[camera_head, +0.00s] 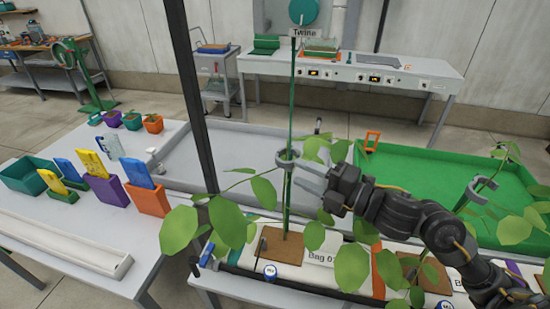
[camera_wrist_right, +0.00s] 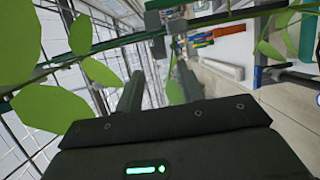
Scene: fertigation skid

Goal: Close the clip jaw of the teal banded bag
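A grey ring-shaped clip (camera_head: 288,159) sits around the green stem and string above the bag labelled Bag 01 (camera_head: 322,255). I cannot tell whether its jaw is fully closed. A grey part, possibly the clip, is at the top of that view (camera_wrist_right: 165,12). My left gripper is not in view.
Large leaves (camera_head: 228,222) hang around the stem. Another plant with its own grey clip (camera_head: 482,189) stands at the right. A dark upright post (camera_head: 190,90) is left of the stem. A green tray (camera_head: 420,165) lies behind my right arm.

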